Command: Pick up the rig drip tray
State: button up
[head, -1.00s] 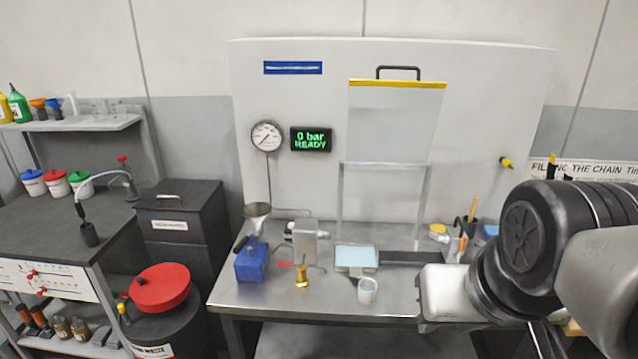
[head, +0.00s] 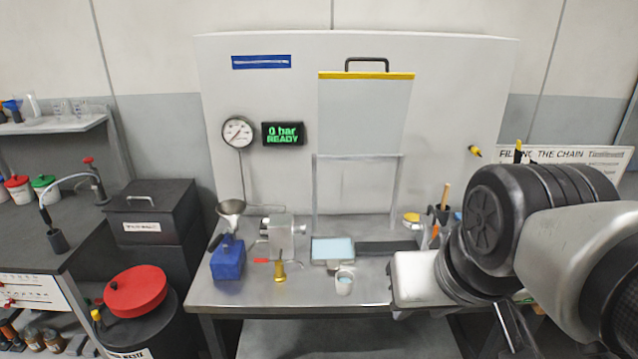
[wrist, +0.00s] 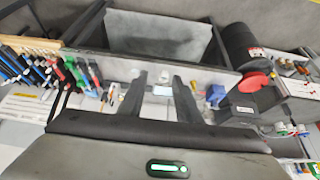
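A small shallow tray with a light-blue inside (head: 332,249) lies flat on the steel bench in the head view, and I take it for the drip tray. A pale blue patch that looks like it (wrist: 161,90) shows small between my fingertips in the wrist view. My gripper (wrist: 160,84) is open and empty, its two dark fingers spread apart. It is well away from the tray. In the head view my arm fills the right side, and I cannot make out the fingers clearly there.
A small white cup (head: 344,284) stands close in front of the tray. A brass fitting (head: 280,272), a blue block (head: 228,259) and a metal box (head: 279,232) are to its left. A clear guard frame (head: 358,190) stands behind. A red-lidded drum (head: 136,291) is left of the bench.

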aim_at(333, 251)
jog(key=i+j, duration=0.2)
jog(key=i, duration=0.2)
jog(key=i+j, duration=0.2)
jog(key=i, duration=0.25)
